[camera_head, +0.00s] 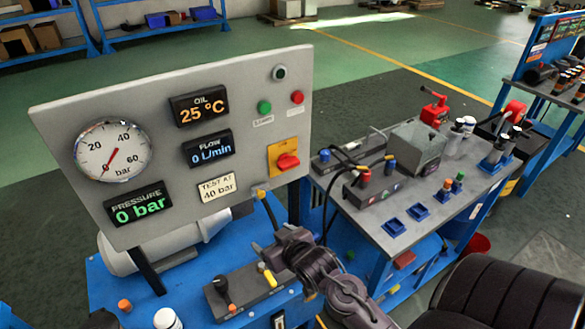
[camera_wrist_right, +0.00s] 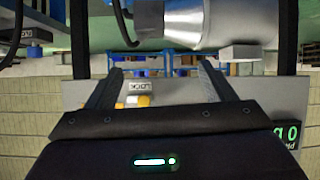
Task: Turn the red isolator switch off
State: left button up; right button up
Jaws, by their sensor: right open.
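The red isolator switch (camera_head: 288,161) sits on a yellow plate (camera_head: 275,153) at the lower right of the grey panel (camera_head: 240,105). Its red handle lies roughly sideways in the head view. My right gripper (camera_head: 268,248) is below the switch, in front of the panel and apart from it, above the blue bench. In the right wrist view its two fingers (camera_wrist_right: 160,72) are spread with nothing between them. That view is upside down; yellow patches (camera_wrist_right: 143,101) show beside a label, partly hidden by the gripper body. My left gripper is not in view.
The panel carries a round gauge (camera_head: 113,151), lit displays, a green button (camera_head: 264,107) and a red button (camera_head: 297,97). A black lever (camera_head: 221,287) and a yellow lever (camera_head: 267,274) stand on the bench below. A second bench (camera_head: 380,220) with fittings stands to the right.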

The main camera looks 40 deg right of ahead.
jog(key=w+d+r+t+h, duration=0.1)
jog(key=w+d+r+t, duration=0.3)
jog(key=d, duration=0.3)
jog(key=m+t, duration=0.1)
jog(key=t, duration=0.5)
send_near(291, 167)
jog(key=w, duration=0.2)
jog(key=p+x, duration=0.1)
jog(key=x, duration=0.1)
jog(key=p+x, duration=0.1)
jog(key=x, duration=0.4)
jog(key=shift+w+d+r+p, duration=0.15)
jog(key=shift+r+p, duration=0.25)
jog(key=shift+r, duration=0.05)
jog(key=c, duration=1)
